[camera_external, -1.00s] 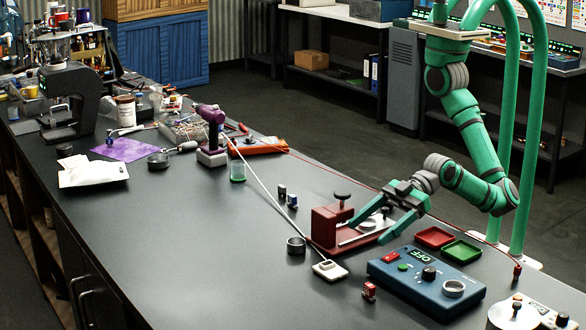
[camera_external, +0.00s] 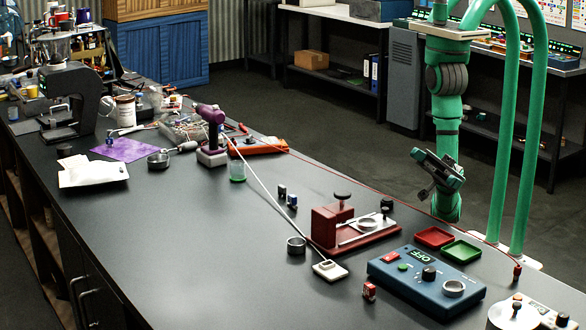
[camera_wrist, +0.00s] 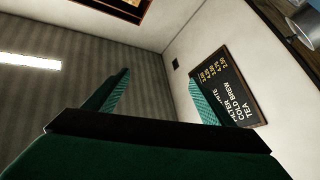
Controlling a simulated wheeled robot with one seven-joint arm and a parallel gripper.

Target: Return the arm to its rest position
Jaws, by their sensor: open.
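My green arm hangs folded beside its column, beyond the bench's right edge. My gripper (camera_external: 438,170) is raised clear of the bench, behind the red fixture (camera_external: 325,228), and touches nothing. Its fingers are hard to make out in the external view. In the wrist view, the two green fingers of my gripper (camera_wrist: 160,80) stand apart with nothing between them. They point up toward a wall and a dark menu board (camera_wrist: 227,88).
On the bench, the red fixture holds a metal ring (camera_external: 367,224). Near it are a blue control box (camera_external: 420,280), a red tray (camera_external: 435,237) and a green tray (camera_external: 461,251). A red cable runs along the bench's far edge. The floor behind is open.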

